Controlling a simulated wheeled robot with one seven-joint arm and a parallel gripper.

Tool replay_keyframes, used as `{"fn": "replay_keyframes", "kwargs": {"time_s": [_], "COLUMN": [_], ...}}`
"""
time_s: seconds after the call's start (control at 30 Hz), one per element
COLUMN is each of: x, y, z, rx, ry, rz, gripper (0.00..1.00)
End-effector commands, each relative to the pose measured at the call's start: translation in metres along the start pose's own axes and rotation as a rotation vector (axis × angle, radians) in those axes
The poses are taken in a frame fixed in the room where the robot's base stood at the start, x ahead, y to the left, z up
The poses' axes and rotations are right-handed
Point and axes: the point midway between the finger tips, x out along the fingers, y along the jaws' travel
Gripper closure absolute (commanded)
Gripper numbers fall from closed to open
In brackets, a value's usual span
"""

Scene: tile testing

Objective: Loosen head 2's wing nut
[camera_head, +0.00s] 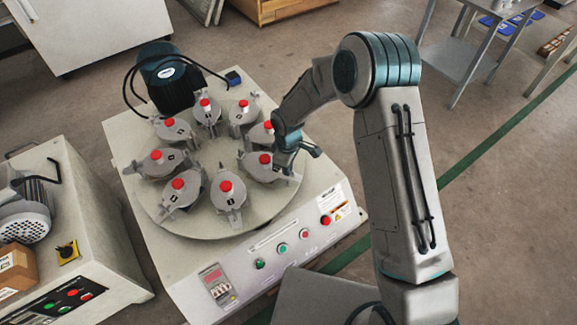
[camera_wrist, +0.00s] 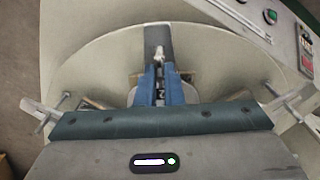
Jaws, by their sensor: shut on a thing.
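The round grey turntable (camera_head: 203,228) carries a ring of grey clamp heads with red knobs. My gripper (camera_head: 288,158) reaches down at the head on the turntable's right side (camera_head: 262,172); its number is too small to read surely in the head view. In the wrist view, my gripper's blue fingers (camera_wrist: 160,86) are close together, shut on a small pale metal wing nut (camera_wrist: 159,56). A dark mark like a 2 shows between the fingers. The wing nut is mostly hidden by the fingers, and its turn cannot be told.
A dark motor (camera_head: 166,76) with black cables stands at the machine's back left. The front control panel (camera_head: 277,243) has several buttons and a display. Another machine (camera_head: 95,215) stands at left. Neighbouring heads sit close on both sides of my gripper.

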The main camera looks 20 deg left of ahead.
Motion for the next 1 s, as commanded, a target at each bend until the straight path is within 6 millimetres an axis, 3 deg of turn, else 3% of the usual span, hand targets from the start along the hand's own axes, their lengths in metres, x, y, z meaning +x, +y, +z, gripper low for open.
{"fn": "replay_keyframes", "kwargs": {"time_s": [0.07, 0.1, 0.17, 0.57, 1.0], "x": [0.001, 0.001, 0.001, -0.009, -0.102], "y": [-0.002, -0.002, -0.002, 0.001, -0.001], "z": [-0.001, -0.001, -0.001, 0.001, -0.001], "rx": [-0.004, -0.004, -0.003, 0.003, 0.0], "ry": [0.001, 0.001, 0.001, 0.001, 0.002], "rz": [-0.003, -0.003, -0.003, 0.0, 0.001], "gripper": [1.0, 0.87, 0.71, 0.71, 0.71]}}
